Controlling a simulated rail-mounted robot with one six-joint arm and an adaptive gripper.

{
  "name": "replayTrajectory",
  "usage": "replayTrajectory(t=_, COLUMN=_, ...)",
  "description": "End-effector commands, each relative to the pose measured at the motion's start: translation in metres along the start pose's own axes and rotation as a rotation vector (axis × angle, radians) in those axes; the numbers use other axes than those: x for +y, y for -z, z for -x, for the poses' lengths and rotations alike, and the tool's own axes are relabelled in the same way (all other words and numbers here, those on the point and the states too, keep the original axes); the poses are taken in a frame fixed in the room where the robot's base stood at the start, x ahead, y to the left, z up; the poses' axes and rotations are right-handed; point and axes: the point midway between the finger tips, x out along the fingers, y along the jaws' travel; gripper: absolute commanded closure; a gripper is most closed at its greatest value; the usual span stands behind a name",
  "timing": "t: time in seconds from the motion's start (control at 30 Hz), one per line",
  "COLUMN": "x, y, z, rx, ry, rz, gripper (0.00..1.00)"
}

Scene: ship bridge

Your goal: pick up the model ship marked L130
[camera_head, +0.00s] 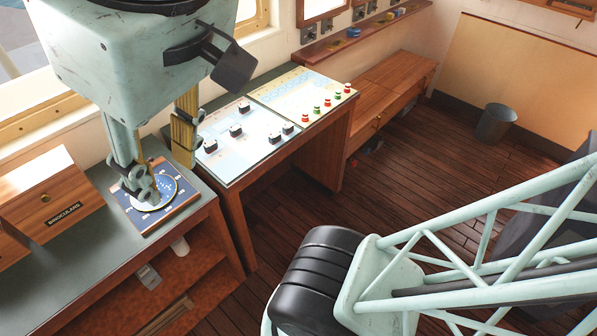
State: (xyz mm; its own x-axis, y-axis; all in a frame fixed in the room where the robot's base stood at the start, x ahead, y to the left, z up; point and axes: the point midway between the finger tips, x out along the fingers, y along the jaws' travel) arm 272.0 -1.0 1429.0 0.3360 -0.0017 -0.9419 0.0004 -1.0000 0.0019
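No marking L130 can be read in this view. A small blue object (353,32) and a small yellow-and-blue object (399,11) sit on the narrow wall ledge at the back. They may be model ships but are too small to identify. Dark linked finger-like parts (140,188), which seem to be my gripper, hang below a mint-green housing at the left. They are in front of a blue board with a round dial on the desk. Whether they are open, or touch the board, I cannot tell. They are far from the ledge objects.
A console (243,150) with black knobs and coloured buttons stands right of the desk. A box labelled BINOCULARS (40,190) is at the left. A wooden bench (385,90) runs below the ledge (330,45). A bin (495,124) stands at the back right. Open floor lies between.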

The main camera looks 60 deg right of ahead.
Motion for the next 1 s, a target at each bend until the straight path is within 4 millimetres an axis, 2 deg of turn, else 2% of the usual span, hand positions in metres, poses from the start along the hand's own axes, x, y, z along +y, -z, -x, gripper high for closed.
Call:
replayTrajectory(t=0.27, x=0.000, y=-0.004, z=-0.004, rx=-0.001, ry=-0.001, rz=0.000, gripper=0.67)
replayTrajectory(t=0.47, x=0.000, y=-0.009, z=-0.017, rx=-0.001, ry=-0.001, rz=0.000, gripper=0.67)
replayTrajectory(t=1.0, x=0.000, y=-0.032, z=-0.081, rx=-0.001, ry=0.000, rz=0.000, gripper=0.67)
